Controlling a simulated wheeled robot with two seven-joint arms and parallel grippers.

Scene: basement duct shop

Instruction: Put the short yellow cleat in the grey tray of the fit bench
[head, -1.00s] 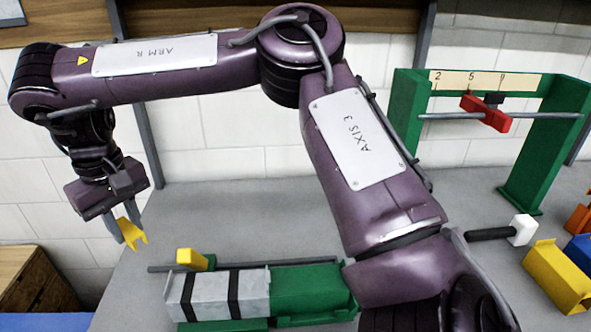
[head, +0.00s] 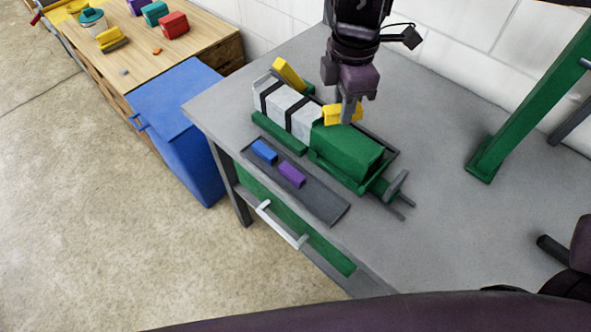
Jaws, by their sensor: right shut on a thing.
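My right gripper (head: 348,106) points down and is shut on a short yellow cleat (head: 332,115). The cleat shows just above or behind the top of the green block in the bench fixture; I cannot tell the exact gap. The grey tray (head: 322,207) lies flat along the bench's front edge, nearer than the fixture. A blue cleat (head: 264,151) and a purple cleat (head: 292,175) lie in its left part, and its right part is bare. My left gripper is not in view.
The fixture holds a silver duct (head: 293,108) with black bands and a green block (head: 345,150). Another yellow piece (head: 288,73) stands behind the duct. A green frame (head: 530,100) rises at the right. A blue bin (head: 180,125) and wooden bench (head: 205,35) are left.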

